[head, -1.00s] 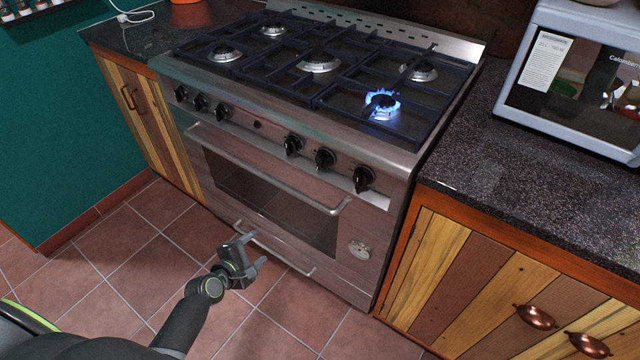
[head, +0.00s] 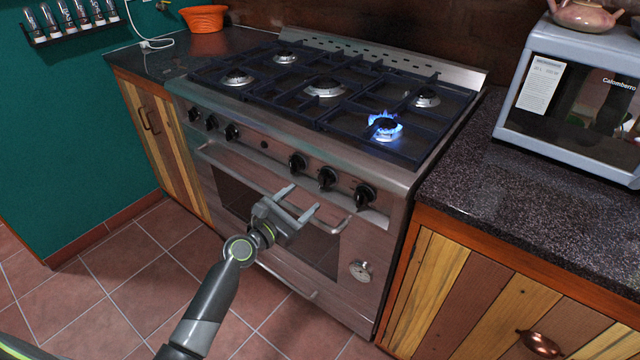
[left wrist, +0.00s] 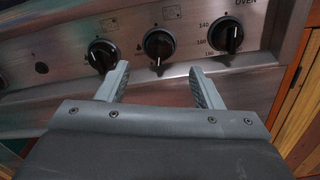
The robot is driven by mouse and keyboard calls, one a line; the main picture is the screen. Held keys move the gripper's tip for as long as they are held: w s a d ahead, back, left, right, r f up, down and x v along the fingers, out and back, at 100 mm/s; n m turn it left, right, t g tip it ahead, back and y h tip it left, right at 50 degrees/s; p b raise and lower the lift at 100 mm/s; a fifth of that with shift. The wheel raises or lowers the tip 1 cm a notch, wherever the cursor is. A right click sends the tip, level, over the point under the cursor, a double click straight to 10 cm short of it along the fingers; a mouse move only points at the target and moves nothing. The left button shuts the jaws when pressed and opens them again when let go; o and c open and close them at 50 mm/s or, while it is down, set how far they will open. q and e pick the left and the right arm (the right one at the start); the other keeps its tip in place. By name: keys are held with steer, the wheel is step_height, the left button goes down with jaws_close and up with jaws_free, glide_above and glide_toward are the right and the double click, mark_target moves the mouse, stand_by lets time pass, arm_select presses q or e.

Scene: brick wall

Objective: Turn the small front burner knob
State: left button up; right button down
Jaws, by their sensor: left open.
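The stove front carries black knobs in two groups. The right group has a left knob (head: 297,163), a middle knob (head: 327,178) and a right knob (head: 365,194). Which one is the small front burner knob is not readable. My left gripper (head: 303,199) is open and empty, in front of the oven door and below this group. In the left wrist view its fingers (left wrist: 159,70) straddle the line toward the middle knob (left wrist: 159,44), short of it. The left knob (left wrist: 102,53) and the oven-marked right knob (left wrist: 226,34) flank it. The front right burner (head: 385,126) burns blue. My right gripper is not in view.
The oven door handle (head: 335,228) runs below the knobs, close to my left gripper. A dark counter (head: 470,185) with a microwave (head: 575,105) stands at the right. An orange bowl (head: 204,19) sits at the back left. The tiled floor (head: 130,270) in front is clear.

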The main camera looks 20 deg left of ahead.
mark_target(321, 183)
arm_select(q)
steer(key=b+x, duration=0.1)
steer(key=x, duration=0.7)
steer(key=shift+f, duration=0.1)
steer(key=shift+w, duration=0.2)
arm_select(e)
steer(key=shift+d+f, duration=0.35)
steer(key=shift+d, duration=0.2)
arm_select(q)
steer(key=c, duration=0.8)
steer(key=shift+c, duration=0.7)
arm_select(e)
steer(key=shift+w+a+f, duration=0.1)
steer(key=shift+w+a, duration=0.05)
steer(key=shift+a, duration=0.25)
